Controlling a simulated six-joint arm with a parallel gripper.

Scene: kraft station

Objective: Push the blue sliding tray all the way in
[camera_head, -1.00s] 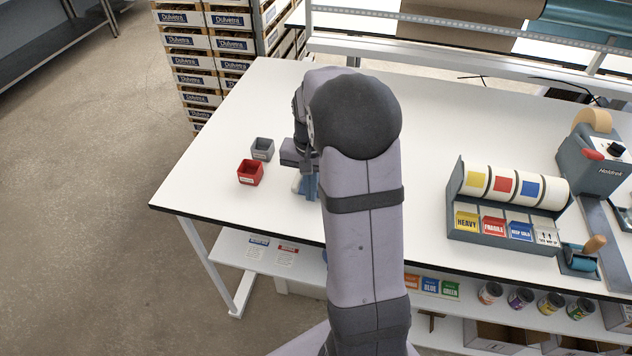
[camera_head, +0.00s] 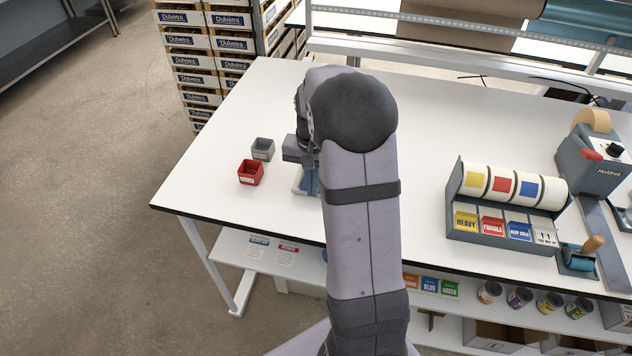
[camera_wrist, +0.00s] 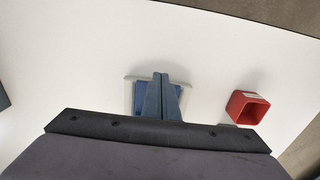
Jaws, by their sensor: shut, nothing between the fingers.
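The blue sliding tray (camera_wrist: 142,98) shows in the wrist view as blue patches on both sides of my fingers, with a pale grey housing (camera_wrist: 130,86) around it. My gripper (camera_wrist: 160,77) is shut and empty, its two blue-grey fingers together over the middle of the tray. In the head view my gripper (camera_head: 311,192) points down at the pale housing (camera_head: 298,190) near the left front of the table. The fingers and wrist hide much of the tray, so contact and how far out it stands cannot be told.
A red bin (camera_head: 250,173) and a grey bin (camera_head: 262,149) stand just left of the gripper. The white table (camera_head: 430,120) is clear behind and to the right, up to the label roll holder (camera_head: 490,235). The table's front edge is close.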

